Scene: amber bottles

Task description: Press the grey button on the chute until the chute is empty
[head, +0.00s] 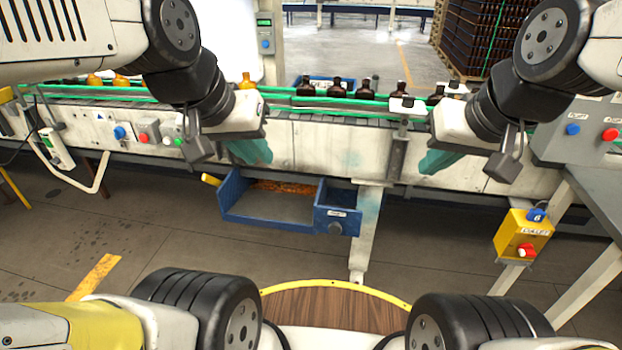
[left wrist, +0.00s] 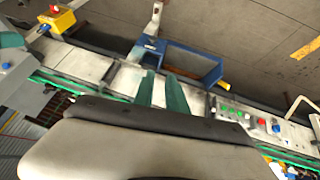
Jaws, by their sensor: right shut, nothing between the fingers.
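The blue chute (head: 228,206) hangs on the front of the conveyor in the head view. An orange-brown layer (head: 285,187) shows along its back; the grey floor of the chute in front looks bare. A blue box with a small label forms its right end, and the dark grey button (head: 335,228) sits on the box's front. My left gripper (head: 252,152) is above and behind the chute, apart from it; its teal fingers stand apart and empty in the left wrist view (left wrist: 162,92). My right gripper (head: 438,161) is shut and empty, right of and above the button.
The conveyor with green rails (head: 300,93) carries several dark and amber bottles. Other buttons sit on the conveyor front at left (head: 120,132). A yellow box with a red knob (head: 523,236) and a grey panel (head: 578,130) stand at right. The space before the chute is clear.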

